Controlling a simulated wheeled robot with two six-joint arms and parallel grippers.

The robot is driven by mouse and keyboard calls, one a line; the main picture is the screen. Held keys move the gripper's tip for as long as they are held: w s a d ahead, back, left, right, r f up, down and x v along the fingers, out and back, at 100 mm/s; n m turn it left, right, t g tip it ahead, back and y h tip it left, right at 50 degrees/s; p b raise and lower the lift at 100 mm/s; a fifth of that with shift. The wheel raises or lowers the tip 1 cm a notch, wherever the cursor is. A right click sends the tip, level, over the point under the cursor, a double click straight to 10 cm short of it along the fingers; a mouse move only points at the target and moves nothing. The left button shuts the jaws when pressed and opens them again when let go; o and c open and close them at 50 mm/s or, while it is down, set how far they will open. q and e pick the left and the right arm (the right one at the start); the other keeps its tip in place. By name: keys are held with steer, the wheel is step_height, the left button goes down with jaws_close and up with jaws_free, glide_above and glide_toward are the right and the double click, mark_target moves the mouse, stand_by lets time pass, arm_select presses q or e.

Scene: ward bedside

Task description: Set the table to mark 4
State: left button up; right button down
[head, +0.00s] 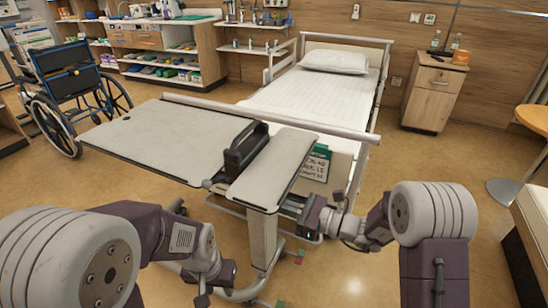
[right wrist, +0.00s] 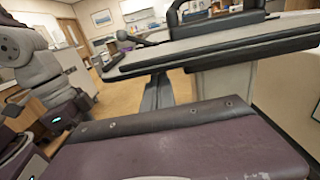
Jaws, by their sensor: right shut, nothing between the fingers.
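The overbed table (head: 150,140) has a wide pale top, a narrower side panel (head: 275,170) and a black handle-like block (head: 245,148) between them. A small grey knob (head: 207,184) sticks out under its near edge; a dark knob also shows in the right wrist view (right wrist: 122,36). The table's column (head: 262,238) stands below the side panel. My left gripper (head: 203,292) hangs low, left of the column, its jaws unclear. My right gripper (head: 312,218) is shut and empty, just right of the column, below the panel. No height mark is readable.
A bed (head: 318,95) stands behind the table, with a green-topped card (head: 316,163) at its foot. A wheelchair (head: 70,90) is at left, a bedside cabinet (head: 435,92) at back right, a round table (head: 535,118) at right. Small red and green marks lie near the base.

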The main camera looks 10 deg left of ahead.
steer(key=shift+r, duration=0.15)
stand_by(0.4)
steer(key=shift+r+p, duration=5.6)
steer(key=shift+r, duration=0.75)
steer(key=shift+f, duration=0.25)
steer(key=shift+f+b, duration=0.4)
steer(key=shift+b, duration=0.1)
steer(key=v, duration=0.9)
steer(key=shift+p, duration=0.4)
steer(key=shift+s+a, duration=0.1)
